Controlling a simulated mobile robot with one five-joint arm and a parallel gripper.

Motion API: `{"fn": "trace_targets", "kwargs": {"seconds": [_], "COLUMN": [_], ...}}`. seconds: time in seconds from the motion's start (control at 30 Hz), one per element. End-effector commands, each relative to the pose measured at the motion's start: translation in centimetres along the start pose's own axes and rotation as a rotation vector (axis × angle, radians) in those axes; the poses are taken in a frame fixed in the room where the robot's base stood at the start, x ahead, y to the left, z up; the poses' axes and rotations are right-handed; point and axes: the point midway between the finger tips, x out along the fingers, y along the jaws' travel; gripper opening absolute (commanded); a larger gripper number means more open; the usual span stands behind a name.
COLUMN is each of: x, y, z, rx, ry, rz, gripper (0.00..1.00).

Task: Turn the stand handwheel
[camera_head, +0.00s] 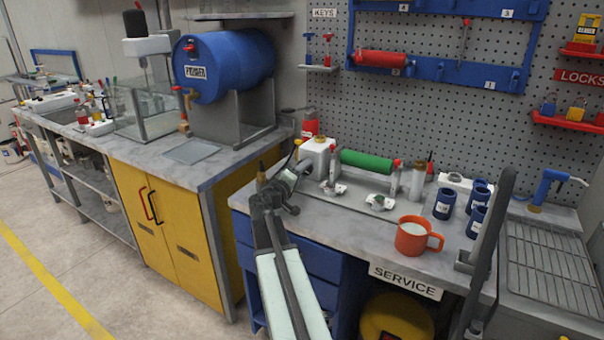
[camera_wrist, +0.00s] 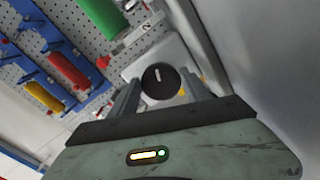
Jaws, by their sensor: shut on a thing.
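In the wrist view a round black handwheel (camera_wrist: 158,79) with a short white mark sits between the two fingers of my gripper (camera_wrist: 162,90). The fingers stand on either side of it and are closed on it. A pale grey block or stand shows behind the wheel. In the head view my gripper (camera_head: 298,172) is at the left end of the service bench, beside the roller stand (camera_head: 325,185). The handwheel is hidden there. A green roller (camera_head: 367,162) lies across the stand; it also shows at the top of the wrist view (camera_wrist: 100,15).
A white container (camera_head: 316,152) stands just behind my gripper. An orange mug (camera_head: 412,237) and several dark blue cups (camera_head: 445,203) are to the right. A blue drum (camera_head: 225,65) is on the left bench. A red roller (camera_head: 380,59) hangs on the wall rack.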

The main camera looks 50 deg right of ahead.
Motion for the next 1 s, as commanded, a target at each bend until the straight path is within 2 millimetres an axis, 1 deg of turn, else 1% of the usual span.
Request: {"fn": "trace_targets", "kwargs": {"seconds": [0.03, 0.1, 0.47, 0.57, 0.67, 0.8, 0.9, 1.0], "x": [0.1, 0.1, -0.2, -1.1, -2.8, -5.7, -7.3, -7.9], "y": [0.1, 0.1, 0.0, 0.1, 0.1, 0.1, 0.1, 0.1], "z": [0.2, 0.2, 0.1, 0.1, 0.2, 0.2, 0.2, 0.2], "rx": [-0.001, -0.001, -0.001, -0.001, -0.001, -0.001, -0.001, -0.001], "ry": [-0.004, -0.004, -0.001, -0.001, 0.000, 0.001, -0.001, -0.001], "rz": [0.002, 0.002, 0.000, 0.000, 0.000, 0.000, 0.000, 0.001], "gripper": [0.59, 0.76, 0.76, 0.76, 0.76, 0.76, 0.76, 0.76]}}
